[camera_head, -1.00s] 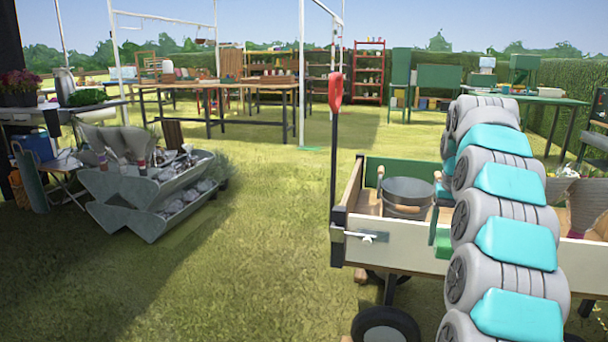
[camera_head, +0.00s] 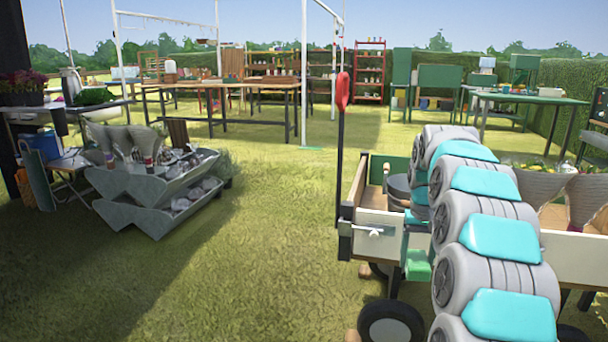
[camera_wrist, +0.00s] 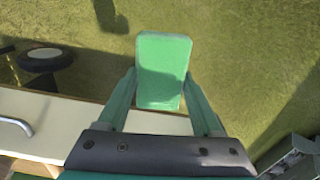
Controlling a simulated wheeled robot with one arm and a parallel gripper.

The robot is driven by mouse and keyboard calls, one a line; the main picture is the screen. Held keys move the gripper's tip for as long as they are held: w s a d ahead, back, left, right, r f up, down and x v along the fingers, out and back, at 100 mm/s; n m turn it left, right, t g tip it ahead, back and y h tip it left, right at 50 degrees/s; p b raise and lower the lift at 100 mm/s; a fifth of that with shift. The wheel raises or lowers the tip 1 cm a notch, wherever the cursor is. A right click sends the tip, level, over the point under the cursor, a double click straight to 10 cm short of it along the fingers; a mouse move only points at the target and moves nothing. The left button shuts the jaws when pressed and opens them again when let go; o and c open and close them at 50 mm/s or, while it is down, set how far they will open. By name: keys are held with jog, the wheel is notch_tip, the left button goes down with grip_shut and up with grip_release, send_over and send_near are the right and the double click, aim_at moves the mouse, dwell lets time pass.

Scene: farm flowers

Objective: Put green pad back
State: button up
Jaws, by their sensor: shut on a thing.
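The green pad (camera_wrist: 162,70) is between the two green fingers of my gripper (camera_wrist: 162,92) in the wrist view. My gripper is shut on it, and the pad sticks out beyond the fingertips over grass. In the head view the green pad (camera_head: 418,266) shows low at the left of my grey and turquoise arm, in front of the wagon's side. My gripper in the head view (camera_head: 416,245) is partly hidden by my arm.
The cream and green wagon (camera_head: 376,218) stands close by, with a dark bucket (camera_head: 398,188) and grey cones (camera_head: 545,190) in it. A grey tiered planter (camera_head: 150,205) stands left. Wooden tables (camera_head: 220,88) stand behind. Open grass (camera_head: 260,240) lies between.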

jog(key=s+a+f+n, duration=0.1)
jog(key=s+a+f, duration=0.1)
jog(key=a+f, duration=0.4)
jog(key=s+a+f+n, duration=0.1)
jog(key=s+a+f, duration=0.2)
jog(key=a+f, duration=0.3)
notch_tip(320, 180, down, 5)
jog(key=shift+s+a+f, duration=0.1)
jog(key=shift+s+a, duration=0.1)
jog(key=shift+s, duration=0.15)
jog(key=shift+d, duration=0.1)
